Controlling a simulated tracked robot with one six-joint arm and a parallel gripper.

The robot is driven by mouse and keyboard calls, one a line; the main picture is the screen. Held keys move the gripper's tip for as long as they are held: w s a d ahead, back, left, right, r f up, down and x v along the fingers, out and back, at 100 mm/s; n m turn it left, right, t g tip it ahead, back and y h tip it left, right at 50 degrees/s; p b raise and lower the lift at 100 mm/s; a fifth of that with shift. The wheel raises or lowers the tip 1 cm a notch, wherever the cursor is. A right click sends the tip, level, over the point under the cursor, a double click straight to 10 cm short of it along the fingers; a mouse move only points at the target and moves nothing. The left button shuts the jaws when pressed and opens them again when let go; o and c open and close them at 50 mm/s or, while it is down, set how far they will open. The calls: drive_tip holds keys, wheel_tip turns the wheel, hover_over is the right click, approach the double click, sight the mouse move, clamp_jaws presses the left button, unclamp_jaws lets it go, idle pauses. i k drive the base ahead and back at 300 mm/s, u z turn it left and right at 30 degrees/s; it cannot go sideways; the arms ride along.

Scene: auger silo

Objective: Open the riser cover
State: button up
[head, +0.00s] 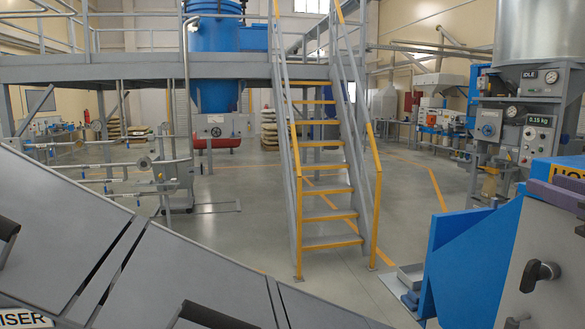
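Large grey flat panels slope across the lower left foreground of the head view. The left panel (75,225) has a black handle at the left edge. A second panel (165,275), past a dark gap, has another black handle (212,317) at the bottom edge. A white label (24,320) ending in "ISER" shows below the left panel, cut off by the frame. The panels lie flat and look shut; I cannot tell for sure which one is the riser cover. My gripper is not in view.
A blue and grey housing (475,255) with a black knob (540,275) stands close at right. Grey stairs with yellow edges (325,190) rise to a platform (130,70). A pipe rack (150,175) stands left. A gauge panel (537,140) reads 0.15 kg.

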sight(55, 229)
drive_tip(key=z, duration=0.05)
drive_tip(key=i, duration=0.5)
drive_tip(key=u, duration=3.35)
drive_tip(key=i, duration=0.3)
drive_tip(key=u, duration=0.05)
